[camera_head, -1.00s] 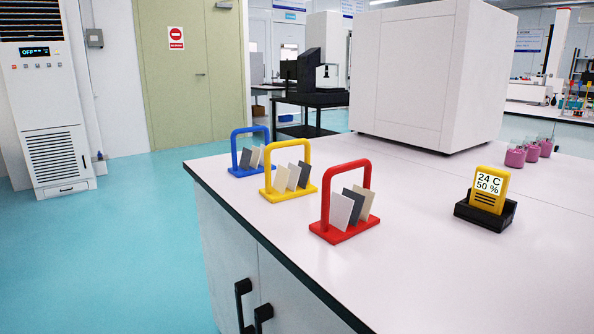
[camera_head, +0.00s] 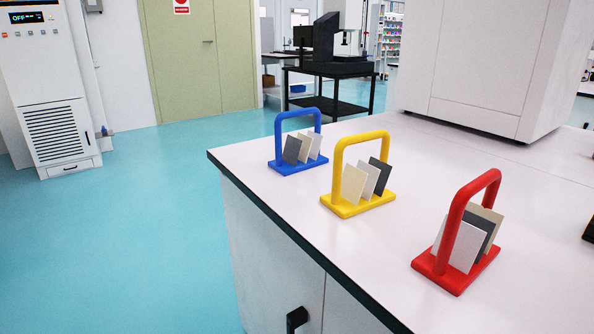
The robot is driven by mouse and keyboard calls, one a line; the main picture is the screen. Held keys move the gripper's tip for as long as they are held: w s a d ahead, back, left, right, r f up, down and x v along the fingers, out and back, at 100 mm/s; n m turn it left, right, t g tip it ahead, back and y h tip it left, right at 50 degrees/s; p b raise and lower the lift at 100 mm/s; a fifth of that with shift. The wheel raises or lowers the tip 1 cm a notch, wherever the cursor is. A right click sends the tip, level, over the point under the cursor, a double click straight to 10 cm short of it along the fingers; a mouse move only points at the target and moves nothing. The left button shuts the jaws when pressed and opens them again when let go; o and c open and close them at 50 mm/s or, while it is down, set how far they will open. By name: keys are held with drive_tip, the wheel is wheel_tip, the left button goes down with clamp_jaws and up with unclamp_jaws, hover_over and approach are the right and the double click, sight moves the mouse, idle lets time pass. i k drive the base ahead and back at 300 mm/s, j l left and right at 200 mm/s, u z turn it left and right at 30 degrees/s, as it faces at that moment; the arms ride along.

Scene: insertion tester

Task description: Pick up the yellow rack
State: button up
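The yellow rack (camera_head: 347,208) stands upright on the white bench top, near its left edge. It has a flat base and an arched handle, and holds a cream, a light grey and a dark grey plate. It stands between the blue rack (camera_head: 298,166), farther back to the left, and the red rack (camera_head: 438,269), nearer to the right. Both of those also hold plates. My gripper does not show in the head view.
The bench top (camera_head: 278,199) is clear around the racks, with a dark edge on the left. A large white box-shaped machine (camera_head: 480,55) stands behind. Open blue floor (camera_head: 160,210) lies left of the bench. A black table (camera_head: 330,85) stands at the back.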

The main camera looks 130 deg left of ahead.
sight(361, 188)
drive_tip(key=k+u, duration=0.2)
drive_tip(key=u, duration=1.55)
